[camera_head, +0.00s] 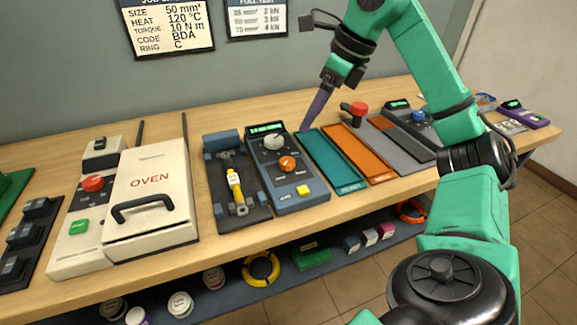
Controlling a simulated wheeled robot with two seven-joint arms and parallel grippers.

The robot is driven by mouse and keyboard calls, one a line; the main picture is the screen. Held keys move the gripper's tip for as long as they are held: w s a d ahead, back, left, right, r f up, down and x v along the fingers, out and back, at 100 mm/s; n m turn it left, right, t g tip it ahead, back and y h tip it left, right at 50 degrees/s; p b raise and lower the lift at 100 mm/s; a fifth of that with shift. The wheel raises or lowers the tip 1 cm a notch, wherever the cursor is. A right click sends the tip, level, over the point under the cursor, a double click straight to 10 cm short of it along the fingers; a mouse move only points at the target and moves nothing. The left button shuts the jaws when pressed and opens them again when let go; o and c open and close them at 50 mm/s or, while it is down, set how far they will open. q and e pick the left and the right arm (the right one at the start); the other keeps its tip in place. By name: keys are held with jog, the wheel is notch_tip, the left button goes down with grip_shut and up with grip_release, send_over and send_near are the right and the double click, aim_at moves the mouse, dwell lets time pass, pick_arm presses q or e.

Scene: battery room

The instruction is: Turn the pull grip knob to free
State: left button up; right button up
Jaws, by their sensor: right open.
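My right gripper (312,115) hangs with its fingers pointing down above the back of the bench, just behind the teal tray. It is open, seen nearly edge-on, with nothing visible between the fingers. My left gripper is not in view.
A blue-grey device (287,185) with grey and orange knobs stands left of the teal tray (331,165) and orange tray (360,155). A white oven (152,195) stands further left. My right arm covers part of the right side. A lower shelf holds rings and small blocks.

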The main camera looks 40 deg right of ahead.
aim_at(287, 160)
jog(key=b+x, duration=0.4)
jog(key=x, duration=0.9)
jog(key=shift+f, duration=0.1)
jog(key=shift+w+a+f, duration=0.15)
jog(key=shift+w+f, duration=0.05)
jog(key=shift+f, duration=0.2)
grip_shut()
